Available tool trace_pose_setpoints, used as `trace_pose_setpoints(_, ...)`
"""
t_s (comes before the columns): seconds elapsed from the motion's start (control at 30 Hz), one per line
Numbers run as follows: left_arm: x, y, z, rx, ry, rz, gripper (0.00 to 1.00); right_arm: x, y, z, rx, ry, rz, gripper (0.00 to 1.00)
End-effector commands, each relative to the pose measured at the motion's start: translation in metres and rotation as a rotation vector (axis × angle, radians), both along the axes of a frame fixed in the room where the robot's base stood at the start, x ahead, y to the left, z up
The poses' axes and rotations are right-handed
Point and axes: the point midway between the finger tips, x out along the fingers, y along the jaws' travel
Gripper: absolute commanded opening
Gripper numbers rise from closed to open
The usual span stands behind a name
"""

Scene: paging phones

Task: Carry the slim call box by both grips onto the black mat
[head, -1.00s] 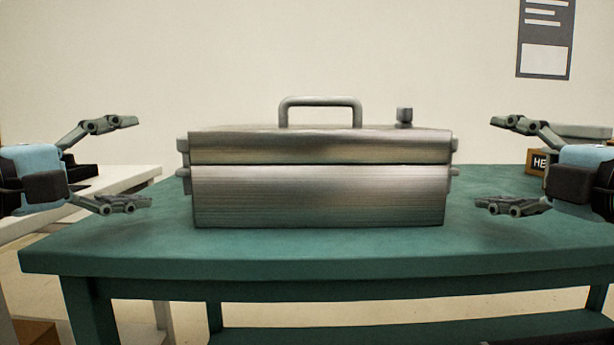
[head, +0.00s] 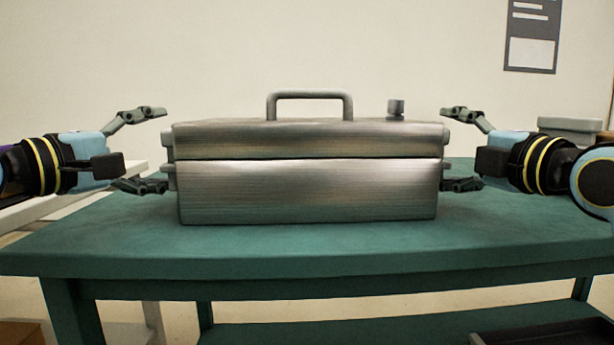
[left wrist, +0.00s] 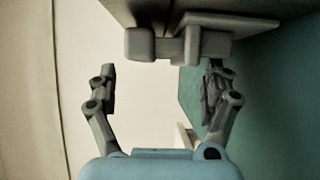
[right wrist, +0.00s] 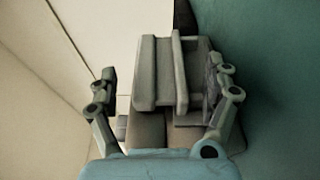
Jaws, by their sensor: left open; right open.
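A brushed-metal call box (head: 308,190) stands on the green table (head: 310,262), with a loop handle and a small knob on top. Small grips stick out from its two ends. My left gripper (head: 152,150) is open at the box's left end, fingers above and below the grip, which also shows ahead of the fingers in the left wrist view (left wrist: 190,42). My right gripper (head: 456,150) is open at the right end. In the right wrist view the right grip (right wrist: 165,75) lies between the open fingers. I cannot make out the black mat for sure.
A dark flat, rimmed thing (head: 540,335) shows at the bottom right, below the tabletop. A grey box (head: 570,124) stands behind my right arm, and a white table is at the left. The green tabletop in front of the box is clear.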

Motion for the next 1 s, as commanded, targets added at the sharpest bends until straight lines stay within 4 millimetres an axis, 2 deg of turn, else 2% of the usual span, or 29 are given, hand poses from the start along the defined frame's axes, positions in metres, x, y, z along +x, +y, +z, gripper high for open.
trace_pose_setpoints(0.1,0.016,-0.011,0.001,-0.004,0.000,-0.002,0.84,0.018,0.006,0.001,0.003,-0.001,0.001,0.84)
trace_pose_setpoints(0.3,0.032,-0.019,0.000,-0.001,0.000,-0.001,0.84,0.035,0.010,0.000,0.001,0.000,0.001,0.84)
trace_pose_setpoints(0.67,0.035,-0.020,0.000,0.002,0.001,-0.002,0.84,0.039,0.011,0.000,0.000,0.001,0.001,0.84)
trace_pose_setpoints(1.0,0.035,-0.020,0.000,0.002,0.001,-0.001,0.41,0.038,0.011,0.001,-0.001,-0.001,0.001,0.41)
